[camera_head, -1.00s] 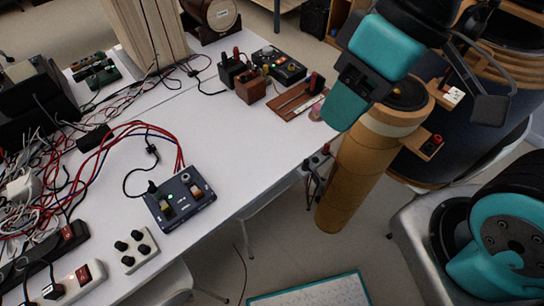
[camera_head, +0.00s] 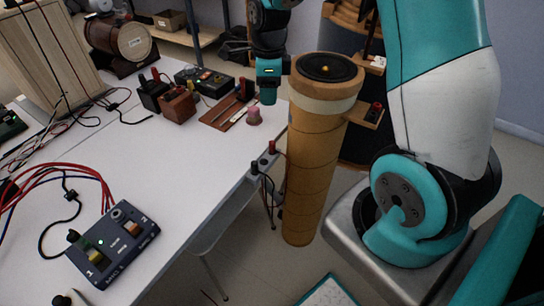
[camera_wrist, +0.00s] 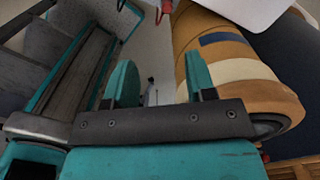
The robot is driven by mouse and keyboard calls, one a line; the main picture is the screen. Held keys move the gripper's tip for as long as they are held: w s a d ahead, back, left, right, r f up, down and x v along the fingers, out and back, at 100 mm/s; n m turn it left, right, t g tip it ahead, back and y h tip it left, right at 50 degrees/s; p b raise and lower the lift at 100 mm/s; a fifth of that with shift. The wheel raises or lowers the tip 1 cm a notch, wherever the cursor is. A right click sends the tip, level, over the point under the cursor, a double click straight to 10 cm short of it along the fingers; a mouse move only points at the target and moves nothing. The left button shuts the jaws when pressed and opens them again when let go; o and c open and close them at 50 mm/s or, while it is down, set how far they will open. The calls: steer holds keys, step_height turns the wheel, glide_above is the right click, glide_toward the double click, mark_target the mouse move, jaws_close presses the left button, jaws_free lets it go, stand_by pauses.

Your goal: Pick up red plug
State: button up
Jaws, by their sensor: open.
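A red plug (camera_head: 272,147) is at the near right edge of the white table, beside a black plug (camera_head: 254,166), with leads hanging below them. Another red connector (camera_head: 375,109) sits on a small wooden block on the right. I cannot tell which one the task means. My gripper (camera_head: 268,97) is above the table's far right end, higher than the plugs and apart from them. In the wrist view my gripper (camera_wrist: 161,88) is open, with two teal fingers and nothing between them. A small red end (camera_wrist: 164,9) shows at the top there, partly cut off.
A tall tan cylinder (camera_head: 304,165) stands close to the table's right edge and my gripper. On the table are a dark switch box (camera_head: 112,245), a wooden board with a slider (camera_head: 224,113), a pink knob (camera_head: 253,116) and loose wires. The table's middle is clear.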

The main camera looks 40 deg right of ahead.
step_height(320, 180, down, 2)
steer(key=d+m, duration=0.2)
glide_above(272, 142)
step_height(272, 142, down, 11)
steer(key=shift+w+d+f, duration=0.1)
steer(key=shift+d+f, duration=0.05)
steer(key=shift+f, duration=0.05)
steer(key=shift+f+p, duration=0.55)
steer(key=shift+f, duration=2.3)
jaws_close()
